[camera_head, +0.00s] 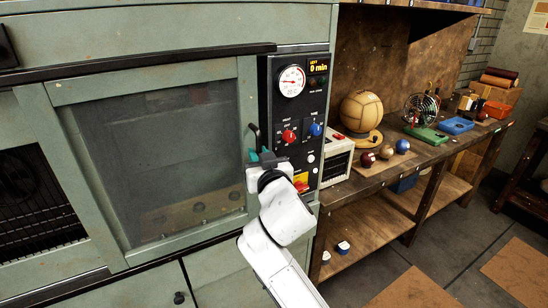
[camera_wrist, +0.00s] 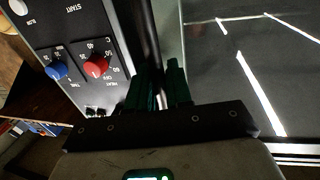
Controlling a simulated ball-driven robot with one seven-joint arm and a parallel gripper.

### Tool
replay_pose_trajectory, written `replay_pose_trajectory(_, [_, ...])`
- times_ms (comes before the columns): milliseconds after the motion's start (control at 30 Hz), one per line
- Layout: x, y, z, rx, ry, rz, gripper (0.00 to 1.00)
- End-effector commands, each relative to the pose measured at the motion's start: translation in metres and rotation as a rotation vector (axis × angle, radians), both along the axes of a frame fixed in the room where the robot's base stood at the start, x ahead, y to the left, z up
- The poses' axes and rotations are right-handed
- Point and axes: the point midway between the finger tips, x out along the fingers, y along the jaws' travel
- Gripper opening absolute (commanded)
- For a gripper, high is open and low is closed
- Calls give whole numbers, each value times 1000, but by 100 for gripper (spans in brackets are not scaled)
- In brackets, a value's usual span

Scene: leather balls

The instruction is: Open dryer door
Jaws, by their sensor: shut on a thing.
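The dryer door (camera_head: 247,100) is a pale green frame around a dark glass pane, and it looks closed. Its dark upright handle (camera_head: 254,133) is at the door's right edge, beside the black control panel. In the wrist view the handle (camera_wrist: 148,45) runs down between my green fingertips. My gripper (camera_head: 262,156) is shut on the handle at its lower part; it also shows in the wrist view (camera_wrist: 158,82). The fingers hide the lower part of the handle.
The control panel (camera_head: 290,130) with a dial, a red knob and a blue knob stands close to the right of my gripper. A wooden workbench (camera_head: 430,155) with leather balls and tools is further right. Open floor lies at the lower right.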

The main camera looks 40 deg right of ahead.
Motion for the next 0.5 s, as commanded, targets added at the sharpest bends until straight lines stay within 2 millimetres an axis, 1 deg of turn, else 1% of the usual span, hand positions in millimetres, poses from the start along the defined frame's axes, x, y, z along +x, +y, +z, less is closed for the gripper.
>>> replay_pose_trajectory(33, [6, 18, -5, -1, -3, 12, 0])
replay_pose_trajectory(267, [25, 89, -6, -1, -5, 12, 0])
replay_pose_trajectory(500, [48, 169, -6, -1, -4, 10, 0])
